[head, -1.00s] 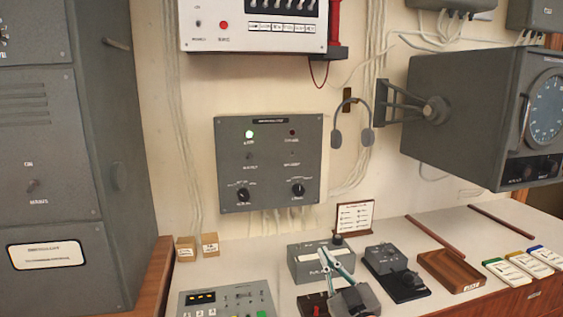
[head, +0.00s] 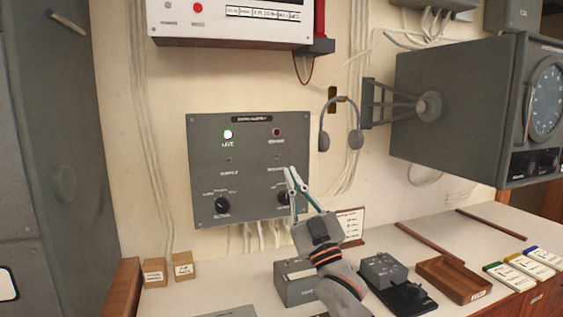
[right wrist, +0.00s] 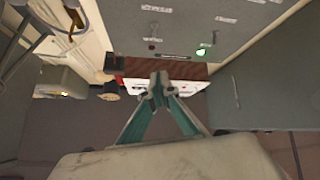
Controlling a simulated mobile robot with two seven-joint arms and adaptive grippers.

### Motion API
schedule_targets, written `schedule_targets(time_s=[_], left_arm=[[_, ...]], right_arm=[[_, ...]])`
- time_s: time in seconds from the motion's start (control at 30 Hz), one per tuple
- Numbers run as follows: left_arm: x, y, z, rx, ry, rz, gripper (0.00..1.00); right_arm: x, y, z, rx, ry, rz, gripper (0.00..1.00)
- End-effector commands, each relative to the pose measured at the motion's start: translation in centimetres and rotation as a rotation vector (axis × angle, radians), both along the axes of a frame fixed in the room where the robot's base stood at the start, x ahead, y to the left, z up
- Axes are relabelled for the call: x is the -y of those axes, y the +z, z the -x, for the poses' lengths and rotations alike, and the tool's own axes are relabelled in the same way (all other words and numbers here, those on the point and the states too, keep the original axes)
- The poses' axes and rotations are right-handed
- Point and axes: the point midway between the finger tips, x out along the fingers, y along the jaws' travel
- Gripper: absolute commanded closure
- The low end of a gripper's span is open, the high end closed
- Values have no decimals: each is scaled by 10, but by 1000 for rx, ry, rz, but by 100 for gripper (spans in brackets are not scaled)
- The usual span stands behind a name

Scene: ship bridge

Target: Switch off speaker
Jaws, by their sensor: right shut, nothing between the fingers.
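A grey wall panel (head: 250,165) has a lit green lamp (head: 228,134) at left and a dark red lamp (head: 277,132) at right. A small toggle sits under each lamp, and black knobs are below, such as the left knob (head: 222,205). The lettering is too small to read surely. Contact cannot be told. In the right wrist view the shut fingertips (right wrist: 159,84) lie below the upside-down panel (right wrist: 215,25). My left gripper is out of view.
A headset (head: 340,125) hangs right of the panel. A large grey radar-like unit (head: 450,110) juts out at right. Below, the desk holds a grey box (head: 290,285), a black-based key device (head: 385,270), a wooden tray (head: 452,278) and a small sign (head: 352,222).

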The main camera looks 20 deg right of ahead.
Motion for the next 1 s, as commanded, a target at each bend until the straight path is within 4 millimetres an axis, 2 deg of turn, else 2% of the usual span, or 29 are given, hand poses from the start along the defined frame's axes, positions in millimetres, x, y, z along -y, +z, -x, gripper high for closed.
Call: schedule_targets(time_s=[0.23,0.63,0.67,0.73,1.0], left_arm=[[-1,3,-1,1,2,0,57],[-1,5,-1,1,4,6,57],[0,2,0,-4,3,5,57],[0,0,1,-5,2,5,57],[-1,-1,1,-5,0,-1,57]], right_arm=[[-4,20,-19,3,0,0,100],[-14,71,-75,1,1,-1,100],[-11,59,-78,-5,-1,0,100],[-7,47,-81,-6,-1,1,100],[-1,32,-88,-2,1,0,100]])
